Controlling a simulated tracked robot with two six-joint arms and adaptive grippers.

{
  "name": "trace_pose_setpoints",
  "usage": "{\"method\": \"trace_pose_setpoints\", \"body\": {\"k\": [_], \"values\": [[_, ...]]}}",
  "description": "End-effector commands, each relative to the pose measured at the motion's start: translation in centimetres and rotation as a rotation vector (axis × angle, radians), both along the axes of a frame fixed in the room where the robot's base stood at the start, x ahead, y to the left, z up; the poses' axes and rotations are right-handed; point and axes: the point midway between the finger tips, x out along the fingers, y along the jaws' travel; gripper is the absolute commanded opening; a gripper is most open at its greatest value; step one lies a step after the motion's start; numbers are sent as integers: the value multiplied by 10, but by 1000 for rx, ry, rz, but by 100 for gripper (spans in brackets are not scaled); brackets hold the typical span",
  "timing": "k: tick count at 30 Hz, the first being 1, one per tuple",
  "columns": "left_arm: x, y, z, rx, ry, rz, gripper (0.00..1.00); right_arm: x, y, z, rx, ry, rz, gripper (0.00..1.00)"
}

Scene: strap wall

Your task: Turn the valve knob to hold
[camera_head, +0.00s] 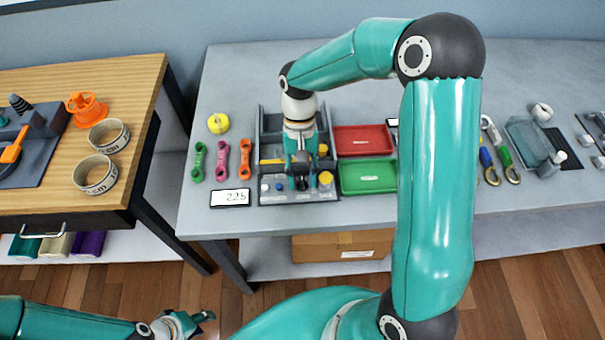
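A grey control panel (271,196) lies at the front of the grey bench, with small buttons and a yellow knob (325,178) at its right. I cannot tell for sure which part is the valve knob. My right gripper (301,182) points down over the middle of the panel, at a dark part there. The gripper hides what lies under it, and I cannot tell whether it touches or how its fingers stand. My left gripper (203,317) is low at the bottom left, away from the bench, with nothing seen in it.
A grey divided bin (270,122) stands behind the panel, with a red tray (362,139) and a green tray (368,177) to the right. A display (230,198) and coloured straps (221,160) lie left. A wooden table (130,80) stands far left.

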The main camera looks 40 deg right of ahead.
Motion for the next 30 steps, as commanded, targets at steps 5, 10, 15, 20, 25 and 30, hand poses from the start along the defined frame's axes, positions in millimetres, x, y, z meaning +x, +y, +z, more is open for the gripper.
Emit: {"method": "trace_pose_setpoints", "body": {"k": [5,10,15,20,25,30], "values": [[0,0,1,0,0,0,40,3,-1,6,-1,-2,-1,36],[0,0,1,0,0,0,40,10,-6,26,0,-4,-1,36],[0,0,1,0,0,0,40,22,-12,58,0,-6,-1,36],[0,0,0,0,0,0,40,32,-18,86,0,-4,-1,36],[0,0,0,0,0,0,40,38,-22,104,0,-2,0,36],[0,0,0,0,0,0,40,40,-23,110,0,0,1,36]]}}
